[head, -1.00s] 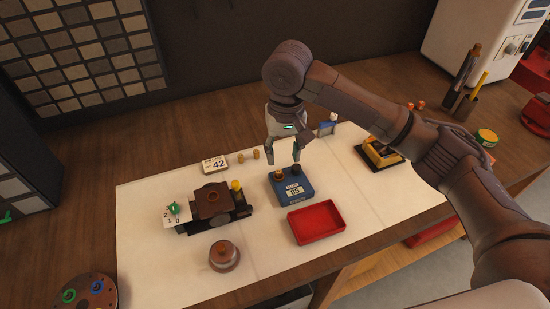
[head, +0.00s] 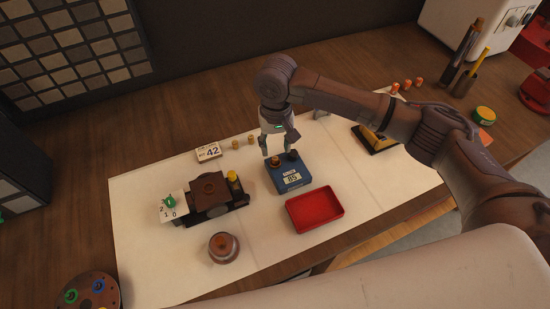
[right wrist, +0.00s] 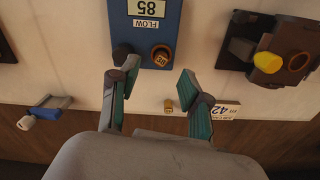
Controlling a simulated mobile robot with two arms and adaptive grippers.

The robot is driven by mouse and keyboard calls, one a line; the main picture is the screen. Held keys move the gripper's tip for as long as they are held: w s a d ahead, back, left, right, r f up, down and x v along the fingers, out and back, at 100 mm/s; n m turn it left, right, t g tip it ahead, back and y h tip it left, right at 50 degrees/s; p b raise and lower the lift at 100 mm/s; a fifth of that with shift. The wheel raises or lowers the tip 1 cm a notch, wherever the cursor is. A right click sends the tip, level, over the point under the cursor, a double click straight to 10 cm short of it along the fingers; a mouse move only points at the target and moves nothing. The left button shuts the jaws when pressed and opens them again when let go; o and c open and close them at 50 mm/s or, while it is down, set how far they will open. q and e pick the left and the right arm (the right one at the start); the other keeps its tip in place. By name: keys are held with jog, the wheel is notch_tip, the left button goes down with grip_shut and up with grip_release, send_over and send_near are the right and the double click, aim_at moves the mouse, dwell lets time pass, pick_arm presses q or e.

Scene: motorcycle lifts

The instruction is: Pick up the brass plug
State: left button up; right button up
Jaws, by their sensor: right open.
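A blue box (head: 290,178) labelled 85 stands on the pale mat. A round brass plug (head: 275,161) sits in its top, beside a black knob (head: 292,155). In the right wrist view the brass plug (right wrist: 161,57) shows at the blue box's (right wrist: 150,20) near edge, with the black knob (right wrist: 122,55) to its left. My right gripper (head: 276,153) is open and empty, with its fingertips just over the brass plug. In the right wrist view the plug appears between the fingertips (right wrist: 158,69); contact cannot be told. My left gripper is out of view.
A red tray (head: 314,211) lies in front. A dark brown device (head: 211,190) with a yellow knob stands left, a round brown object (head: 223,247) before it.

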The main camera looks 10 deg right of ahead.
aim_at(275, 158)
notch_tip(275, 158, down, 4)
jog(key=shift+r+p, duration=0.2)
jog(key=shift+p, duration=0.7)
jog(key=shift+f, duration=0.6)
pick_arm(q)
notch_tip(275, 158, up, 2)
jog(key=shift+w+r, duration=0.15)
pick_arm(e)
grip_shut()
